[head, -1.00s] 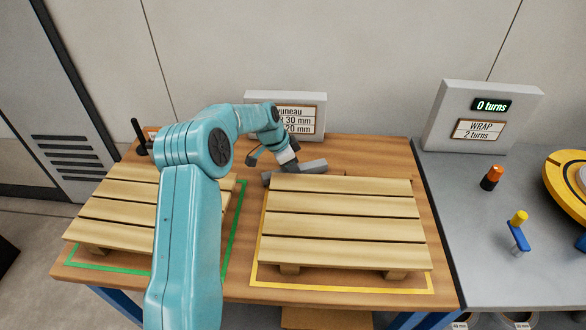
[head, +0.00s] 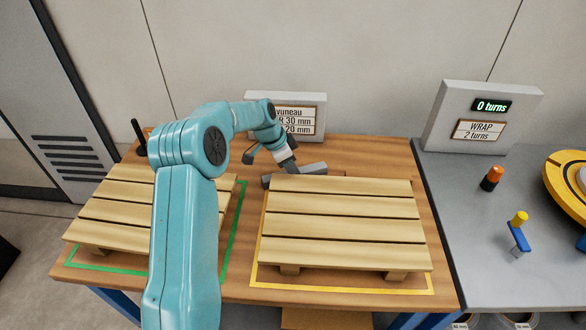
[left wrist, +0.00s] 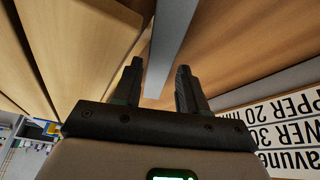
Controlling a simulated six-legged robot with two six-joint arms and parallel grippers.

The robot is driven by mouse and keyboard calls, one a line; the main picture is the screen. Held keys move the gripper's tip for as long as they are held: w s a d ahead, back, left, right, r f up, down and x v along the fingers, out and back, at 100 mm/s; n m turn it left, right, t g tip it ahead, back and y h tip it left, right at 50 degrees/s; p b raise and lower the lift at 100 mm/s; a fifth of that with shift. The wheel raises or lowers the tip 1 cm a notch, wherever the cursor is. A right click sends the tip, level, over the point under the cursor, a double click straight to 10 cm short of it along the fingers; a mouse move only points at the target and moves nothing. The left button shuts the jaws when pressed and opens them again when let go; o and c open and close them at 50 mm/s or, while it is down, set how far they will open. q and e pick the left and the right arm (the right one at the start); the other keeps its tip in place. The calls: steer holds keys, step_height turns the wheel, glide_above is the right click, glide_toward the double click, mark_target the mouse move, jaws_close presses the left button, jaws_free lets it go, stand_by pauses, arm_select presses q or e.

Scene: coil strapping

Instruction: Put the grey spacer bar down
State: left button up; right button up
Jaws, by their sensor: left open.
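The grey spacer bar (head: 313,169) lies on the wooden table top behind the right pallet (head: 340,225). In the left wrist view the grey bar (left wrist: 172,40) runs away from between the fingers toward the top edge. In the left wrist view my left gripper (left wrist: 160,68) is open, with one finger on each side of the bar's line. Whether a finger still touches the bar cannot be told. My right gripper is not in view.
The left pallet (head: 110,205) stands in a green outline, partly behind my left arm. The right pallet stands in a yellow outline (head: 340,288). A sign (head: 310,122) stands behind the bar. A grey bench with a turns display (head: 491,105) is at right.

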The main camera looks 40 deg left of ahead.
arm_select(q)
steer(key=v, duration=1)
steer(key=shift+s, duration=0.15)
